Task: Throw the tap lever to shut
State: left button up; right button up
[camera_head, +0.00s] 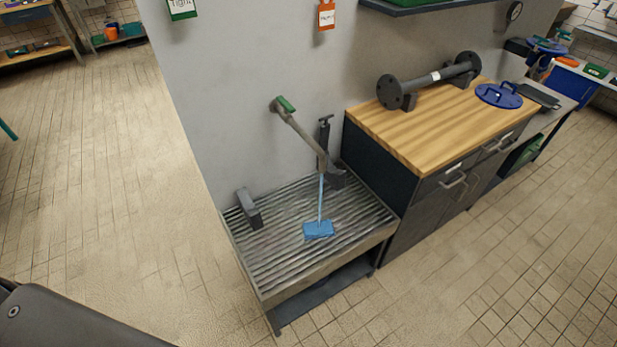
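A grey tap (305,138) comes out of the grey wall and slants down to the right over a slatted metal grate. Its green lever (286,104) sits on top at the wall end. A thin light-blue stream (320,197) runs straight down from the spout to a light-blue patch (318,230) on the grate. Neither of my grippers shows in the view.
The grate stand (290,262) carries a dark bracket (249,208) at its left. A wood-topped cabinet (425,125) stands right of it, with a flanged pipe (430,80) and a blue lid (499,95). Tiled floor (110,190) is clear at left and in front.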

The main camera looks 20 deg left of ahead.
aim_at(288, 108)
jog(key=k, duration=1.3)
jog(key=u, duration=0.65)
jog(key=i, duration=1.2)
jog(key=z, duration=0.55)
